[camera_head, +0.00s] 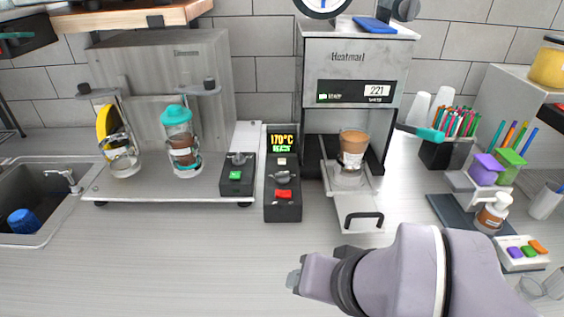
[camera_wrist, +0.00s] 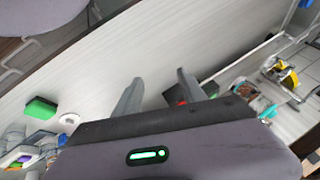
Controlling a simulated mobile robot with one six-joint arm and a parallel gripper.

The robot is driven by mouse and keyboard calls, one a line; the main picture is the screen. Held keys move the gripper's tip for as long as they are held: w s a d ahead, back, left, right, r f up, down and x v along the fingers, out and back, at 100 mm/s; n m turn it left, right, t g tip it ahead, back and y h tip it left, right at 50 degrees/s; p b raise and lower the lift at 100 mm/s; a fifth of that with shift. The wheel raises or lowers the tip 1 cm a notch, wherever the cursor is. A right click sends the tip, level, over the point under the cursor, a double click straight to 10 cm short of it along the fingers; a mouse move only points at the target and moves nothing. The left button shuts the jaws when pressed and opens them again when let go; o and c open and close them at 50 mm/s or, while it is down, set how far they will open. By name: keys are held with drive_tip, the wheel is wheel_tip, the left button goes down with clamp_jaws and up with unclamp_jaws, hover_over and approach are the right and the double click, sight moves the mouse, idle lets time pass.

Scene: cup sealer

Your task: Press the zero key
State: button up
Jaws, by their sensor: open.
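No key is legibly marked zero, so I cannot tell which one it is. A control box (camera_head: 283,208) has a display reading 170°C, a dark knob and a red key (camera_head: 283,194). A smaller box to its left has a green key (camera_head: 235,175). The sealer (camera_head: 350,60) has a panel reading 221 with a small green mark. A cup of brown drink (camera_head: 353,145) sits in its holder. My gripper is low in front of the counter machines; in the wrist view its fingers (camera_wrist: 158,86) are apart, with nothing between them but counter.
A sink (camera_head: 45,195) is at the far left. A pull handle (camera_head: 364,219) juts forward under the cup. Pens, a pump bottle (camera_head: 493,212) and small boxes crowd the right.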

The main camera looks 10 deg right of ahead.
clamp_jaws()
idle(1.4)
